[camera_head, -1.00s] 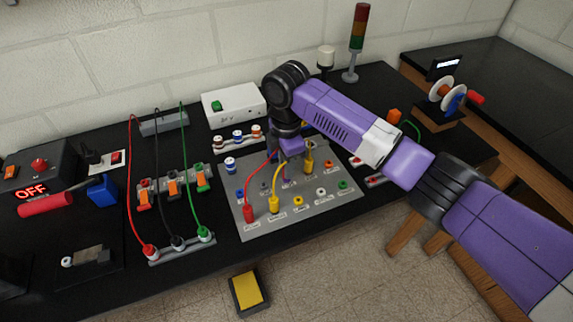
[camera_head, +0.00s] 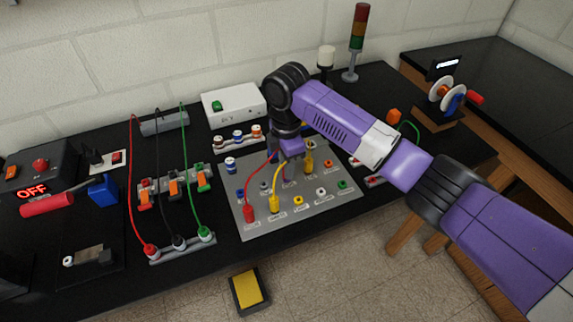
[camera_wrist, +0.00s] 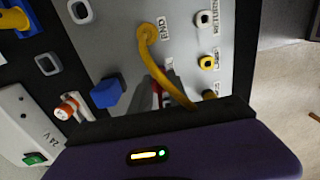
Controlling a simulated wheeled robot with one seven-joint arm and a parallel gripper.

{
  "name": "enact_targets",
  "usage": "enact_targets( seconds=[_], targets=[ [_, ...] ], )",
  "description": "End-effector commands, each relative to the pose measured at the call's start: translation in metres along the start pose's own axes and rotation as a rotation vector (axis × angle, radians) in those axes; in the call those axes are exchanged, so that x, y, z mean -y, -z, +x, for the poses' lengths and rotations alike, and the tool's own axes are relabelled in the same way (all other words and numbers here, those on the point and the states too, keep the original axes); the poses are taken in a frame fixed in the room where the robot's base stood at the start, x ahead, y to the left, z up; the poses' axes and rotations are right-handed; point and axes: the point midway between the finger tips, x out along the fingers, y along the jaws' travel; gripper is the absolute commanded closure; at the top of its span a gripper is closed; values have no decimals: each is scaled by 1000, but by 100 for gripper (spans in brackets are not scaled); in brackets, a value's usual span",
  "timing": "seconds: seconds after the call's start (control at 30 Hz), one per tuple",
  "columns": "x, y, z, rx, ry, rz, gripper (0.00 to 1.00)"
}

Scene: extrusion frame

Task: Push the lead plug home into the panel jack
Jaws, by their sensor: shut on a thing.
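A grey jack panel (camera_head: 315,213) lies on the black bench. A red lead (camera_head: 262,170) runs from a red plug (camera_head: 250,214) at the panel's front left corner up to my gripper (camera_head: 286,170). My gripper points down over the panel's middle and is shut on the lead plug at the red lead's other end. In the wrist view a bit of the red plug (camera_wrist: 169,74) shows beside a dark finger. The plug's tip and the jack under it are hidden, so I cannot tell how deep it sits.
A yellow lead (camera_head: 290,178) joins a yellow plug (camera_head: 274,204) at the front to another yellow plug (camera_head: 309,158) close right of my gripper. A blue block-like cap (camera_wrist: 106,93) and a yellow jack (camera_wrist: 208,62) lie near in the wrist view. A white box (camera_head: 235,103) stands behind.

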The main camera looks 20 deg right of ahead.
Motion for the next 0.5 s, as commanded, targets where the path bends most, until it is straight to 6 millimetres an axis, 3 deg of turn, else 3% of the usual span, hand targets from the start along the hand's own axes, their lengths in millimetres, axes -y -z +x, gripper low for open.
enact_targets(
  seconds=[0.17, 0.2, 0.3, 0.5],
  targets=[
    [0, 0, 4, 0, 0, 0, 100],
    [0, 0, 3, 0, 0, 0, 71],
    [0, 0, 3, 0, 0, 0, 53],
    [0, 0, 3, 0, 0, 0, 53]
  ],
)
